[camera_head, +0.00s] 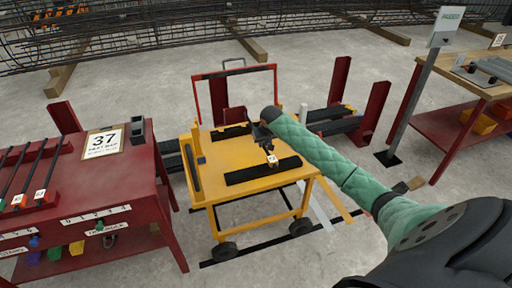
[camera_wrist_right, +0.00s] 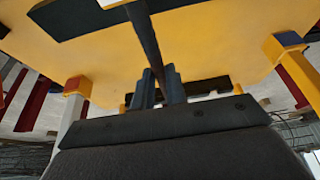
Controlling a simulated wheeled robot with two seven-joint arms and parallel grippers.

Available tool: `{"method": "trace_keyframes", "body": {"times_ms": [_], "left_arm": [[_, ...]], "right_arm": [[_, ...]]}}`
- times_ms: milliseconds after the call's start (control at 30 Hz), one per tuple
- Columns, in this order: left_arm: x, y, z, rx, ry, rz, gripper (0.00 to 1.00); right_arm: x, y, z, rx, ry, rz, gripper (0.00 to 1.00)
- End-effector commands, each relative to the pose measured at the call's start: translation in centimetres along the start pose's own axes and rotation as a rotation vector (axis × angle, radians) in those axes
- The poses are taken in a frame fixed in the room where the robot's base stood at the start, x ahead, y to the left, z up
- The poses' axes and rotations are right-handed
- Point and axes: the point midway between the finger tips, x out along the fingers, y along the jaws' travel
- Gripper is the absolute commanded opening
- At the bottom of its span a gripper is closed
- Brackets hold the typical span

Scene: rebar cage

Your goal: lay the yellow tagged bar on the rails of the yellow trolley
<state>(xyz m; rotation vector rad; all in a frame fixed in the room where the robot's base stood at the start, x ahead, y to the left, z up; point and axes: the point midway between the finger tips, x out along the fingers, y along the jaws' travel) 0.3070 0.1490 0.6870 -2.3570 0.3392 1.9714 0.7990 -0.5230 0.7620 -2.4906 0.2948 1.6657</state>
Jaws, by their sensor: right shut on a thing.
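The yellow trolley (camera_head: 225,157) stands in the middle of the head view. It has a black near rail (camera_head: 245,174) and a black far rail (camera_head: 218,135) across its top. My right gripper (camera_head: 264,136) is over the trolley top, shut on a dark bar. The bar's tagged end (camera_head: 271,159) points towards the near rail; the tag's colour is hard to tell. In the wrist view the bar (camera_wrist_right: 143,32) runs up from between the fingers (camera_wrist_right: 160,88). Whether it touches the rails cannot be told. My left gripper is out of view.
Red posts (camera_head: 375,108) stand to the right, with a signpost (camera_head: 420,85) and a workbench (camera_head: 450,90) beyond.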

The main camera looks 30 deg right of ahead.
Motion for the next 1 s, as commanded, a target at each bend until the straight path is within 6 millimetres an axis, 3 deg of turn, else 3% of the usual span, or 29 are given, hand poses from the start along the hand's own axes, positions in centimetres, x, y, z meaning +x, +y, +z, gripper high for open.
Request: {"method": "trace_keyframes", "body": {"times_ms": [300,633,800,1000], "left_arm": [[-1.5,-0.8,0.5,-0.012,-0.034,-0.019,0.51],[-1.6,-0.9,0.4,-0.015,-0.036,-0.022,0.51],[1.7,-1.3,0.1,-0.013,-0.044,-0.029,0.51],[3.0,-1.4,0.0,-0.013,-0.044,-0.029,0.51]], "right_arm": [[4.4,-0.9,-3.6,0.002,0.001,0.000,0.00],[6.4,-1.1,-4.0,0.001,0.000,0.000,0.00],[8.2,-1.0,-3.1,0.001,-0.001,0.000,0.00],[9.3,-1.0,-2.7,0.001,0.002,0.000,0.00]]}}
